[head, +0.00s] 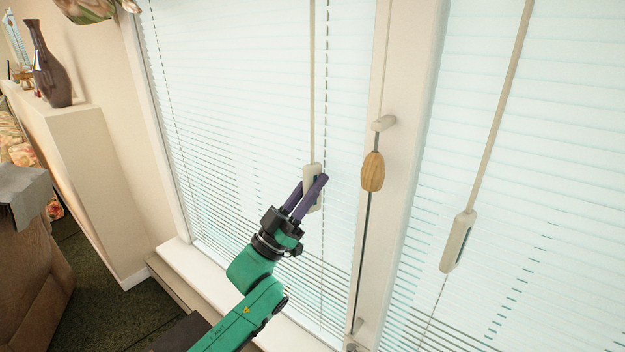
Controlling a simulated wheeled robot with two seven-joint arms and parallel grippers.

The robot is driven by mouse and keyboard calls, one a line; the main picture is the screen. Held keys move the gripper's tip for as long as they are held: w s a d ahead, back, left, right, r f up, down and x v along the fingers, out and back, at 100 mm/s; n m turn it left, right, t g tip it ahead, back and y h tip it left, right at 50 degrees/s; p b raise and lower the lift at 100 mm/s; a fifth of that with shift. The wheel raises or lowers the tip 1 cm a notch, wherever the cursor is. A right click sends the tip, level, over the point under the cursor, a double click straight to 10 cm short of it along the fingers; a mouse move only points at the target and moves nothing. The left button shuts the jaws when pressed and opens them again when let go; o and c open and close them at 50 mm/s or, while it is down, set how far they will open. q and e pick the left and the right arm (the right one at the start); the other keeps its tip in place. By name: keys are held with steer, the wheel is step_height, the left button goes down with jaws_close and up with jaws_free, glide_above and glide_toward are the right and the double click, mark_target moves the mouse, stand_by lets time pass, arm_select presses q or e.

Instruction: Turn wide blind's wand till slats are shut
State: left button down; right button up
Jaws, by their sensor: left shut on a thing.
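Two white blinds hang at the window, the left blind (240,90) and the right blind (550,120), which runs out of the picture. I cannot tell which is wider. Dark gaps show between the lower slats of both; higher up the slats look pale and their tilt is hard to judge. The left blind's wand (312,60) hangs down to a pale handle (312,170). My left gripper (311,185), with purple fingers, is shut on that handle, partly hiding it. The right blind's wand (500,100) hangs free, with its handle (459,240) at the end. My right gripper is out of view.
A wooden cord knob (373,172) hangs by the white post (405,150) between the blinds, close right of my left gripper. A window sill (200,285) runs below. At left a ledge (60,112) bears a dark vase (50,70); a brown covered piece (35,260) stands below.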

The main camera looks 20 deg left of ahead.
arm_select(q)
steer(key=c, duration=1)
jaws_free()
steer(key=shift+c, duration=0.2)
steer(key=b+v, duration=0.6)
steer(key=v, duration=0.8)
steer(key=shift+s+f, duration=0.15)
steer(key=shift+s, duration=0.05)
steer(key=shift+a, duration=0.1)
